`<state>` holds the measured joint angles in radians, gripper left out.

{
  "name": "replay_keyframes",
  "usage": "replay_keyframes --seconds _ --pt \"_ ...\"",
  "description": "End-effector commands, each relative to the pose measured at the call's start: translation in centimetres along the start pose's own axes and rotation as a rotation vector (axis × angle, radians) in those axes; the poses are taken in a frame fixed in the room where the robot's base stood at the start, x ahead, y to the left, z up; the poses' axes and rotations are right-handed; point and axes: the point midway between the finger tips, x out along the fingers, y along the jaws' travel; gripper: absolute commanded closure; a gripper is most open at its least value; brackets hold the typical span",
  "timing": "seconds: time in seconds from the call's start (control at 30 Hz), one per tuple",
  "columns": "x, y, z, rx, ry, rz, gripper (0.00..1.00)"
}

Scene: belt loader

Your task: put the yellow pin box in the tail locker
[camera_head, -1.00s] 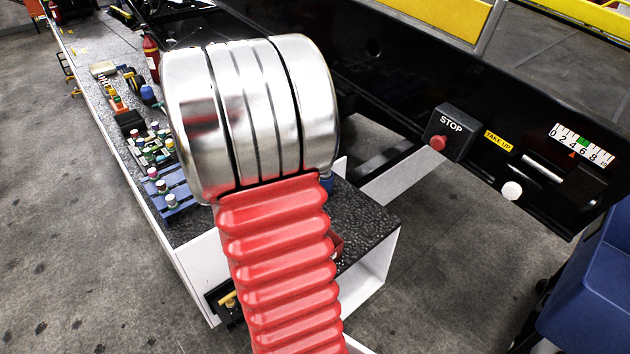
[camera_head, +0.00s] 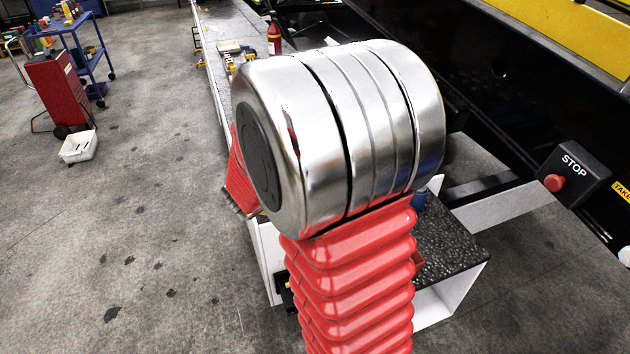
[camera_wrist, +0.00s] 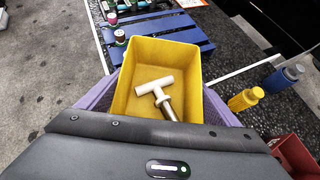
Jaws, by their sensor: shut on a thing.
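The yellow pin box (camera_wrist: 188,58) is an open-topped box in the wrist view, with a pale T-handled pin (camera_wrist: 158,92) inside. My gripper (camera_wrist: 160,98) is shut on the box, with a pale purple finger along each side. The box is held over or beside the dark bench; its height is unclear. In the head view my arm hides the gripper and box. A white open-fronted compartment (camera_head: 462,294) shows under the near end of the bench; I cannot tell if it is the tail locker.
A blue slatted rack (camera_wrist: 165,31) and yellow (camera_wrist: 246,99) and blue (camera_wrist: 283,77) bottles are near the box. The head view shows a STOP box (camera_head: 575,172) at right. A red cart (camera_head: 58,90) and white bin (camera_head: 79,147) stand left. The left floor is mostly clear.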

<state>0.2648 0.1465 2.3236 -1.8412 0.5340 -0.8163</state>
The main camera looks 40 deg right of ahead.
Motion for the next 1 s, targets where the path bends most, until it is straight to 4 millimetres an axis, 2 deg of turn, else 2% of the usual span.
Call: replay_keyframes --seconds 0.03,0.2,0.6,0.8,1.0 --pt "-0.7 1.8 -0.5 -0.026 0.000 0.036 0.38" --pt "-3.1 6.9 -2.3 -0.110 0.004 0.146 0.38" --pt "-10.3 17.1 -7.8 -0.306 0.018 0.397 0.38" --pt "-13.1 19.9 -9.9 -0.373 0.021 0.478 0.38" --pt "-13.8 20.5 -10.4 -0.390 0.023 0.498 0.38"
